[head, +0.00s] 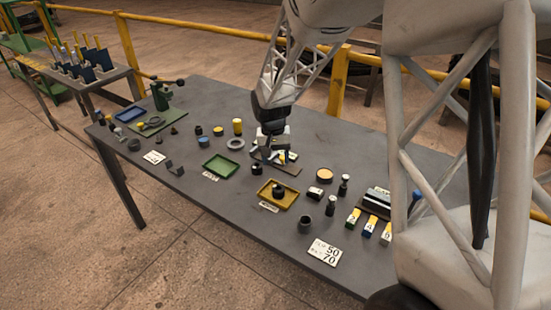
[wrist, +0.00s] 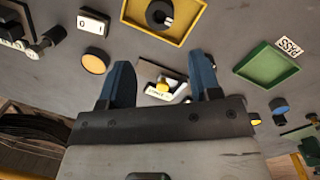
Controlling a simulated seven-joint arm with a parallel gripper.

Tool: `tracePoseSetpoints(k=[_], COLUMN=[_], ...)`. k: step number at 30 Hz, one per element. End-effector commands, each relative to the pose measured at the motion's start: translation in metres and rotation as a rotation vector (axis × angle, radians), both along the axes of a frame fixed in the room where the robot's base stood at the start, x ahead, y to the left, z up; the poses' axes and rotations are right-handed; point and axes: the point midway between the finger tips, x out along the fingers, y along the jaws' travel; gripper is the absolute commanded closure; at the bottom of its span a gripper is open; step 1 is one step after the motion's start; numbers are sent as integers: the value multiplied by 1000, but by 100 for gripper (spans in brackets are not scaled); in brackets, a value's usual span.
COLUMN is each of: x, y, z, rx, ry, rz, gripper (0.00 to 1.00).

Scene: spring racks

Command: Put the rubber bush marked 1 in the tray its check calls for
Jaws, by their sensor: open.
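My gripper (head: 270,152) hangs over the middle of the table; in the wrist view its blue fingers (wrist: 162,80) are spread apart. Between them, below, a small white and yellow device (wrist: 162,88) lies on a dark plate (head: 285,167). A black round bush (head: 278,190) sits in the yellow tray (head: 262,197); in the wrist view the bush (wrist: 158,13) shows a hole and a pale mark I cannot read. The green tray (head: 220,164) looks empty; its label reads PASS in the wrist view (wrist: 289,47).
A card (head: 325,252) reading 50 and 70 lies at the front edge. Numbered blocks (head: 370,228) stand at the right. A black piece (head: 256,168), a grey ring (head: 235,143) and a yellow cylinder (head: 237,126) stand near my gripper. A yellow rail (head: 200,32) runs behind the table.

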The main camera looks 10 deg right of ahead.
Motion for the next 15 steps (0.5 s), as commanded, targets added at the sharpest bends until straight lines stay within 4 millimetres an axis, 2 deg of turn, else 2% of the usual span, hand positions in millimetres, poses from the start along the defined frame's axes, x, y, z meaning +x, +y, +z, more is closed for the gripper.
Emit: tracePoseSetpoints(k=[10,15], x=[0,-6], y=[0,-1], z=[0,8], rx=[0,2], ry=[0,-8], rz=[0,2], gripper=[42,42])
